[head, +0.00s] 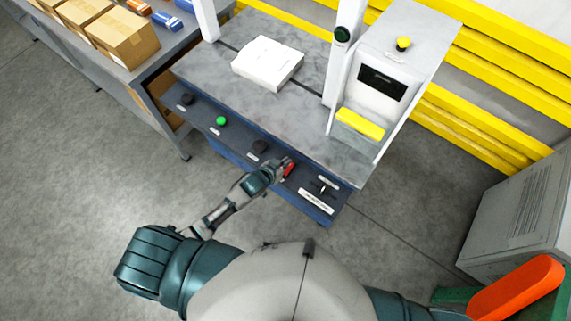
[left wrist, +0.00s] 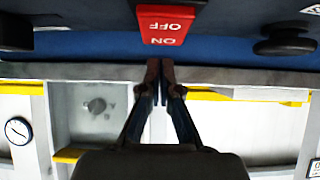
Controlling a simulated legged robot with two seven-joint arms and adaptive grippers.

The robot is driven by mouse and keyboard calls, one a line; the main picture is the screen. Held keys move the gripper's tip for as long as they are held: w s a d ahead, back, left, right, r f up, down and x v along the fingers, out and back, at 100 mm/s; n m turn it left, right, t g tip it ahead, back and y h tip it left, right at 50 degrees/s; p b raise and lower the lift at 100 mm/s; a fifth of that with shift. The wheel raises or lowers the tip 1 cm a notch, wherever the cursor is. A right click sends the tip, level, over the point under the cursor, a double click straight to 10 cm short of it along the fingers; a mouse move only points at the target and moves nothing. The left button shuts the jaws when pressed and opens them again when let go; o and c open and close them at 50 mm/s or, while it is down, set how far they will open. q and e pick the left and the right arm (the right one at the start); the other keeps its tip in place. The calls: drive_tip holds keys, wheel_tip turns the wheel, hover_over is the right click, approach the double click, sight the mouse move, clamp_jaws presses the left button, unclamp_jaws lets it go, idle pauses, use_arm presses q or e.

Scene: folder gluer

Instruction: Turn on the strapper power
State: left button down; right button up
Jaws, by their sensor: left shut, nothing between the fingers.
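The strapper (head: 215,75) is a grey-topped table with a white arch and a dark blue front panel. A red rocker switch (head: 289,170) sits on that panel, right of a black knob (head: 259,147). In the left wrist view the red switch (left wrist: 165,25) shows upside down, marked ON and OFF. My left gripper (head: 284,163) is shut and empty, with its tips at the red switch and partly covering it. In the wrist view its fingertips (left wrist: 160,66) are together just below the switch; I cannot tell whether they touch it. My right gripper is out of view.
A green button (head: 221,121), another black knob (head: 186,99) and a small lever (head: 322,188) share the panel. A white stack (head: 268,63) lies on the tabletop. A bench with cardboard boxes (head: 118,38) is left; a grey cabinet (head: 521,220) is right.

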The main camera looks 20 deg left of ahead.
use_arm(q)
drive_tip(key=shift+w+f, duration=0.15)
drive_tip(key=shift+f, duration=0.85)
drive_tip(key=shift+d+p, duration=0.1)
drive_tip(key=shift+p, duration=0.45)
drive_tip(key=shift+f, duration=0.2)
drive_tip(key=shift+s+a+f+g+p, duration=0.15)
drive_tip(key=shift+s+a+g+p, duration=0.15)
drive_tip(key=shift+s, duration=0.3)
drive_tip(key=shift+s+f, duration=0.1)
drive_tip(key=shift+s, duration=0.15)
